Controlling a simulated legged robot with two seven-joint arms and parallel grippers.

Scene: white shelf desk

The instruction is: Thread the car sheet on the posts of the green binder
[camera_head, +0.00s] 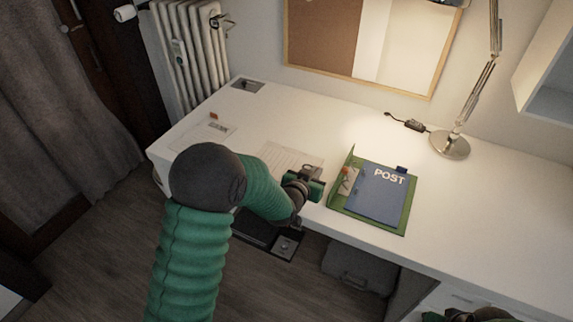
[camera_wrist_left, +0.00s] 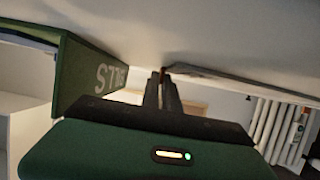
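The green binder (camera_head: 397,229) lies open on the desk with a blue sheet marked POST (camera_head: 383,196) in it. Its lettered green spine (camera_wrist_left: 92,75) stands at the left in the left wrist view. A pale printed sheet (camera_head: 283,158) lies left of the binder, and a sheet edge (camera_wrist_left: 235,80) runs right from my fingertips in the wrist view. I cannot make out a car on it. My left gripper (camera_head: 313,175) is low over the desk between sheet and binder. Its fingers (camera_wrist_left: 162,88) are close together at a small brown tab; their grip on it is unclear.
Another sheet (camera_head: 208,131) with an orange tab lies at the left of the desk. A lamp base (camera_head: 450,145) and a small black cable piece (camera_head: 415,126) stand behind the binder. The desk right of the binder is clear. Part of my right arm (camera_head: 480,314) shows at the bottom edge.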

